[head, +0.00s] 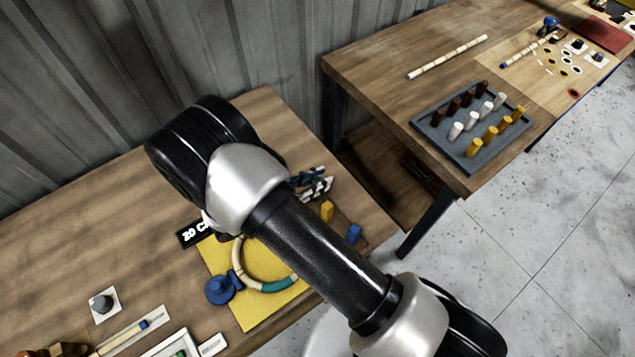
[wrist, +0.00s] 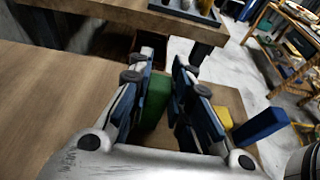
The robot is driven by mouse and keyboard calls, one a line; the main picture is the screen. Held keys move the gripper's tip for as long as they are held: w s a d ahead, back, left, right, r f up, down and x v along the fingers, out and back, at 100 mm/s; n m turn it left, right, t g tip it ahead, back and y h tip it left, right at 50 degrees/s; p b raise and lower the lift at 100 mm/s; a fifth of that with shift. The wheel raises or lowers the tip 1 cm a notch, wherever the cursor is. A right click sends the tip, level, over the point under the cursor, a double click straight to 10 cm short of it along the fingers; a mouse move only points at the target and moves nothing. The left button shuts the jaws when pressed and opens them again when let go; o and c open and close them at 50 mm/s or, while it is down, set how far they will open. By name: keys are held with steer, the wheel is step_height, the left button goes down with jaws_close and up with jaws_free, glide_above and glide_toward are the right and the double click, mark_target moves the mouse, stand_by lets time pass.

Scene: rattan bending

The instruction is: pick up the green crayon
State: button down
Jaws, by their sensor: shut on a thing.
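My gripper (wrist: 168,85) is shut on the green crayon (wrist: 154,102), which stands between its two fingers in the wrist view. In the head view my gripper (head: 312,183) is partly hidden by my arm, and I cannot make out the green crayon there. A yellow crayon (head: 327,211) and a blue crayon (head: 354,234) are close by, right of the gripper. They also show in the wrist view as yellow (wrist: 224,118) and blue (wrist: 262,126). I cannot tell whether the green crayon touches the surface below.
A yellow mat (head: 240,312) with a rattan ring (head: 240,274) and a blue clamp-like piece (head: 220,289) lies left of my arm. A second table (head: 375,70) holds a grey tray (head: 425,132) of pegs. A gap separates the tables.

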step_height(320, 180, up, 19)
steer(key=p, duration=0.3)
steer(key=shift+p, duration=0.35)
